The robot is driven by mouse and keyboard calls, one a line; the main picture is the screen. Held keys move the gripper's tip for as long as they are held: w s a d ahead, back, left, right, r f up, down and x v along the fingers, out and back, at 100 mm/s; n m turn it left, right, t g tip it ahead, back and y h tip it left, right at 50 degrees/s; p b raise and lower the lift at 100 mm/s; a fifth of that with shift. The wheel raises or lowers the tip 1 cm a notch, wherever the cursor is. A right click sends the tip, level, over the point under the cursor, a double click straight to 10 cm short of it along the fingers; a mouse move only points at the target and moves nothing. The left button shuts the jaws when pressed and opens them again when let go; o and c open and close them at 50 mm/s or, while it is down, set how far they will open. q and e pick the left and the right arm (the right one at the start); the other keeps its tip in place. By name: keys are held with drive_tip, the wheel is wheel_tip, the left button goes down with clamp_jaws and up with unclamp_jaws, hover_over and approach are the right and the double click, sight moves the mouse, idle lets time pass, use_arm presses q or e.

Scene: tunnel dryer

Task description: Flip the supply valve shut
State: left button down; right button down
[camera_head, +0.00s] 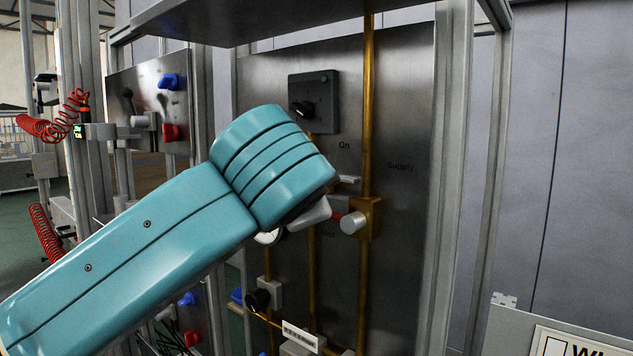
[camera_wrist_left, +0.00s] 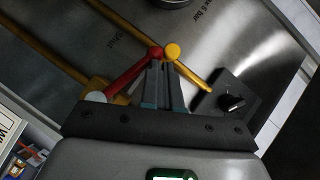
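The supply valve (camera_head: 353,222) sits on a brass pipe below the "Supply" label in the head view, with a grey round cap and a bit of red lever showing. In the left wrist view the red lever (camera_wrist_left: 125,76) runs from the grey cap to just beyond my fingertips. My left gripper (camera_wrist_left: 160,64) has its fingers close together and looks shut, with the tips at the lever's end. I cannot tell whether they touch it. In the head view my teal arm hides most of the gripper and lever. My right gripper is not in view.
A black box with a rotary knob (camera_head: 313,103) is mounted above the valve. A black valve knob (camera_head: 258,300) is lower left. Metal posts (camera_head: 452,180) frame the panel.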

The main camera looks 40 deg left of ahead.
use_arm(q)
drive_tip(key=shift+s+a+f+b, duration=0.1)
drive_tip(key=shift+a+f+b, duration=0.2)
drive_tip(key=shift+f, duration=0.3)
drive_tip(key=shift+a, duration=0.1)
drive_tip(key=shift+r, duration=0.15)
